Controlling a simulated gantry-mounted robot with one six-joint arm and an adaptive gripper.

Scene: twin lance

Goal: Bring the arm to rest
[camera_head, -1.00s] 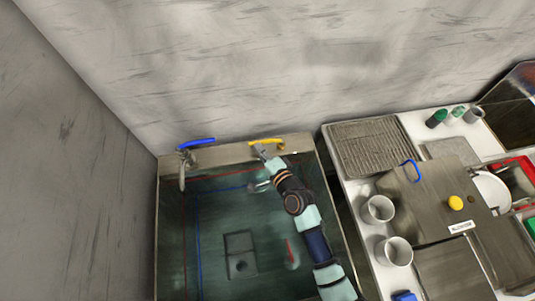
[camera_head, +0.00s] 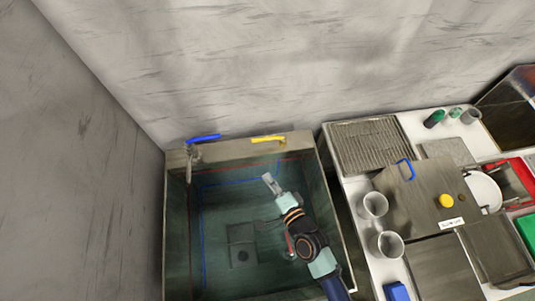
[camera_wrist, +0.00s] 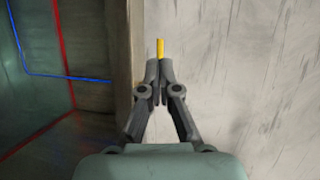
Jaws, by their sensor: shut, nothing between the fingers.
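My gripper (camera_head: 267,178) is over the dark green sink basin (camera_head: 215,215), pointing toward the back wall. In the wrist view my gripper (camera_wrist: 160,66) has its fingers together with nothing between them. The yellow lever (camera_head: 268,139) on the back ledge lies beyond the fingertips and apart from them in the head view. Part of it shows just past the tips in the wrist view (camera_wrist: 160,48). The blue lever (camera_head: 203,138) sits above the faucet (camera_head: 192,157) at the left of the ledge.
A red-handled item (camera_head: 289,243) is partly beside my arm in the basin. On the counter to the right stand two metal cups, one at the back (camera_head: 374,205), one nearer (camera_head: 386,244), and a ribbed tray (camera_head: 365,148). The basin's left half is free of my arm.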

